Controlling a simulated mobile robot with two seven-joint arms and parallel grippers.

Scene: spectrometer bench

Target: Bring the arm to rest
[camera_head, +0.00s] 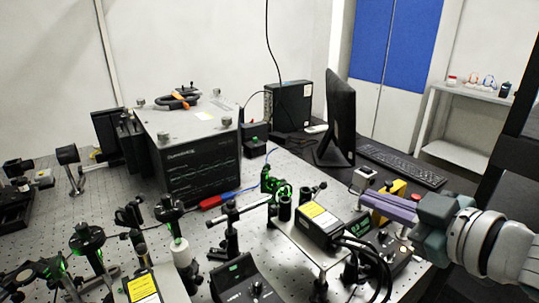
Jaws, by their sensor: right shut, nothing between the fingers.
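My right arm comes in from the right edge. Its gripper (378,201) points left over the right side of the optical bench (110,195), above the boxes there. The fingers are shut with nothing between them. They look apart from the bench surface, but the exact gap to the boxes below is unclear. My left gripper is not in view.
A black laser box (322,226) with a yellow label and cables sits under and left of the gripper. A control box (245,283) stands in front. A large spectrometer box (195,160), monitor (338,115) and keyboard (402,164) are behind. Optical mounts crowd the left front.

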